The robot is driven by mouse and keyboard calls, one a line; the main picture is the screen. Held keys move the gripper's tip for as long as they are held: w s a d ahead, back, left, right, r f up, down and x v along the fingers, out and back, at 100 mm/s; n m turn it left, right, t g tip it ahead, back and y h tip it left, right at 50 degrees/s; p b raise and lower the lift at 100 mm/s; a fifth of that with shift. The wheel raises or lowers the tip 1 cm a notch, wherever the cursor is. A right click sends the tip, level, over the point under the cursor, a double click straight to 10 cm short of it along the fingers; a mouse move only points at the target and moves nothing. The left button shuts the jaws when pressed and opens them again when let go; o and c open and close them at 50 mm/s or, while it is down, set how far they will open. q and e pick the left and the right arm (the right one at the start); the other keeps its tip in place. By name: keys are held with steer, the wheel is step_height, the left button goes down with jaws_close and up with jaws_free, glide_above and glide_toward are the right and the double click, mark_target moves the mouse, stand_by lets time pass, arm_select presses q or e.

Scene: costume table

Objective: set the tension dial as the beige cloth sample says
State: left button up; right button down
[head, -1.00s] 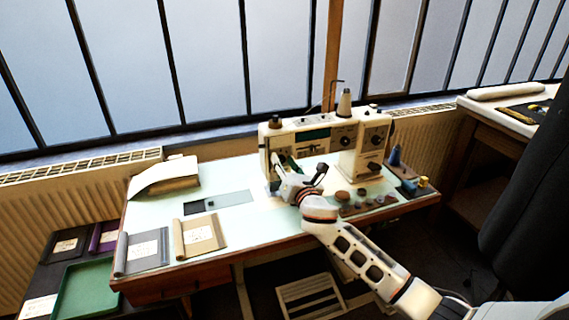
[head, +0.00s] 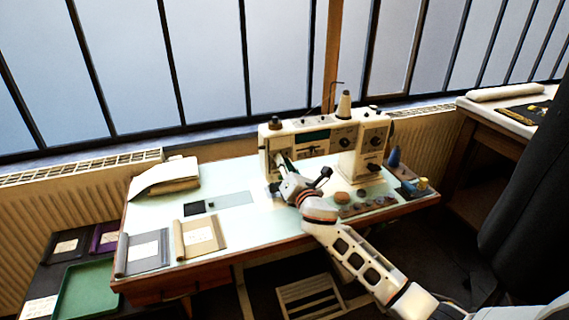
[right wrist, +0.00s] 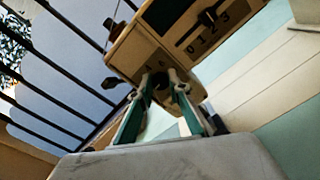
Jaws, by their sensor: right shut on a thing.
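The cream sewing machine (head: 348,160) stands at the back of the pale-green table. My right gripper (head: 281,164) reaches the left end of the machine. In the right wrist view its two green-sided fingers (right wrist: 162,84) are closed in at the machine head, shut on a small dark round part that I take as the tension dial (right wrist: 160,88). The fingers mostly cover it, so its setting cannot be read. The beige cloth sample (head: 203,251) lies at the table's front left with a white label; its writing is too small to read. My left gripper is not in view.
A grey cloth sample (head: 128,266) lies left of the beige one. A folded cream cloth (head: 165,177) lies at the back left. A green tray (head: 87,290) is at the lower left.

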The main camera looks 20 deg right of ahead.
steer(key=shift+f+m+p, duration=0.15)
steer(key=shift+m+p, duration=0.8)
steer(key=shift+m, duration=3.4)
steer(key=shift+f+m+p, duration=0.1)
steer(key=shift+m+p, duration=0.8)
steer(key=shift+m, duration=3.45)
steer(key=c, duration=1.9)
jaws_free()
